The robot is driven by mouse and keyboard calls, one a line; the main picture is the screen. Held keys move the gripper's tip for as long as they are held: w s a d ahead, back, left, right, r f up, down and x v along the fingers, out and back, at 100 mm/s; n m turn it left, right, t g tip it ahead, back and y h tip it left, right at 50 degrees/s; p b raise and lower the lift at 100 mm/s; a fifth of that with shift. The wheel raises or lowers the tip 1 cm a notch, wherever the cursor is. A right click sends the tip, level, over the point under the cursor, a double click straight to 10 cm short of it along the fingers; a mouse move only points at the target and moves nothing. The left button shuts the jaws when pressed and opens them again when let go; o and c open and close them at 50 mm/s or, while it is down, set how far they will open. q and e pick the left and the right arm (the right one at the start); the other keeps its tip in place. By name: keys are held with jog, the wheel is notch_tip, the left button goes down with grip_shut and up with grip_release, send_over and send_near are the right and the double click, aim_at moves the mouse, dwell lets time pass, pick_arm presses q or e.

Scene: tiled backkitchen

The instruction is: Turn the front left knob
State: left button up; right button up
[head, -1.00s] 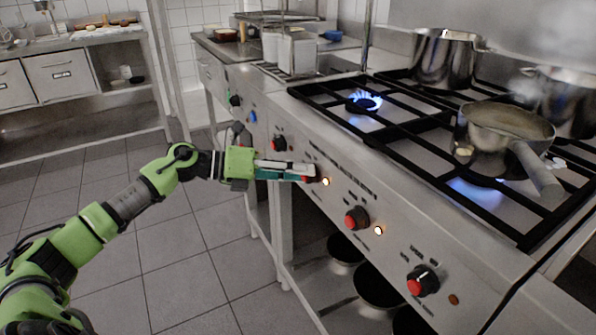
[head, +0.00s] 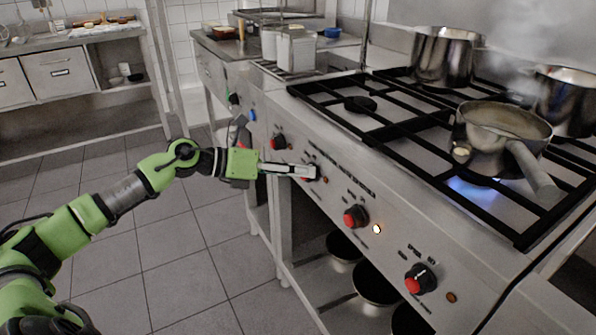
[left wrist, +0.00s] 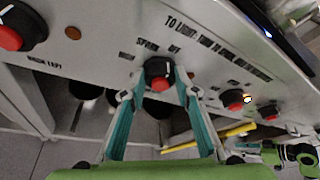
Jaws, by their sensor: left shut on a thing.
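The knob (left wrist: 158,72) held at my left gripper is black with a red front. It sits on the slanted steel front panel of the stove (head: 385,245). In the left wrist view my left gripper (left wrist: 158,80) has its fingers on both sides of this knob, shut on it. In the head view the left gripper (head: 308,173) reaches the panel from the left, and its fingers hide most of the knob. The small light beside it is dark red. The left burner (head: 360,104) shows no flame. A green and dark part at the right of the wrist view, seemingly my right gripper (left wrist: 272,153), is unclear.
Other red knobs sit on the panel, one to the left (head: 278,142) and two to the right (head: 356,217) (head: 421,279). A saucepan (head: 505,125) stands over a lit burner, its handle toward the front edge. Pots (head: 445,57) stand behind. The tiled floor is clear.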

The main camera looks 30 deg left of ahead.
pick_arm(q)
jog(key=o, duration=1.1)
jog(key=shift+a, duration=0.1)
jog(key=v, duration=1.2)
jog(key=shift+f, duration=0.1)
